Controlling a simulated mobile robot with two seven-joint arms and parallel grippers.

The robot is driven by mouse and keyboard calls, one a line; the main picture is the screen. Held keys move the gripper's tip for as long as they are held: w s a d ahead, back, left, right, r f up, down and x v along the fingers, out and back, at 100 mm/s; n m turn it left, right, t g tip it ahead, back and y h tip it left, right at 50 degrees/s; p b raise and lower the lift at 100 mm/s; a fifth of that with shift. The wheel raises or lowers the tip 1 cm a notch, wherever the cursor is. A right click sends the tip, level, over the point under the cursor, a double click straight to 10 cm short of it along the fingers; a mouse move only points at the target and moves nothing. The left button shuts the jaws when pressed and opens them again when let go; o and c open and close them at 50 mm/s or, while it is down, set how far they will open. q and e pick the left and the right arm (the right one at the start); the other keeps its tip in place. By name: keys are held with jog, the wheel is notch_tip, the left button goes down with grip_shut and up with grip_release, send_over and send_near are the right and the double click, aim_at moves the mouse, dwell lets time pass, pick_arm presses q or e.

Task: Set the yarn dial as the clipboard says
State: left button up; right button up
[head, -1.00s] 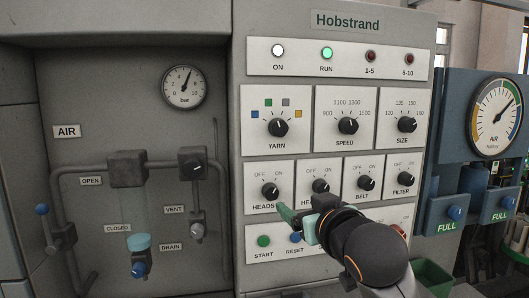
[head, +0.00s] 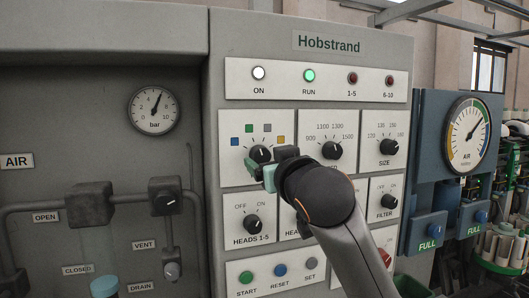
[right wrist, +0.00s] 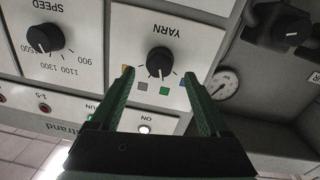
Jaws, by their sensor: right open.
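The yarn dial (head: 260,154) is a black knob on a white plate, with blue, green, grey and orange squares above it. In the right wrist view, which is upside down, the yarn dial (right wrist: 160,60) has its white mark toward the green and grey squares; I cannot tell exactly which. My right gripper (head: 259,172) is just in front of the dial's lower part in the head view. In the wrist view the right gripper (right wrist: 158,74) is open, its green fingers on either side of the dial, apparently not touching it. The clipboard and my left gripper are not in view.
The speed dial (head: 332,150) and size dial (head: 388,147) are to the right. Below are the heads switch plate (head: 247,241) and the green start button (head: 246,278). Air pipes and a bar gauge (head: 154,110) are left. My right arm covers part of the lower panel.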

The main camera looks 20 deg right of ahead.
aim_at(262, 156)
jog(key=shift+w+p, duration=0.3)
jog(key=shift+w, duration=1.35)
grip_shut()
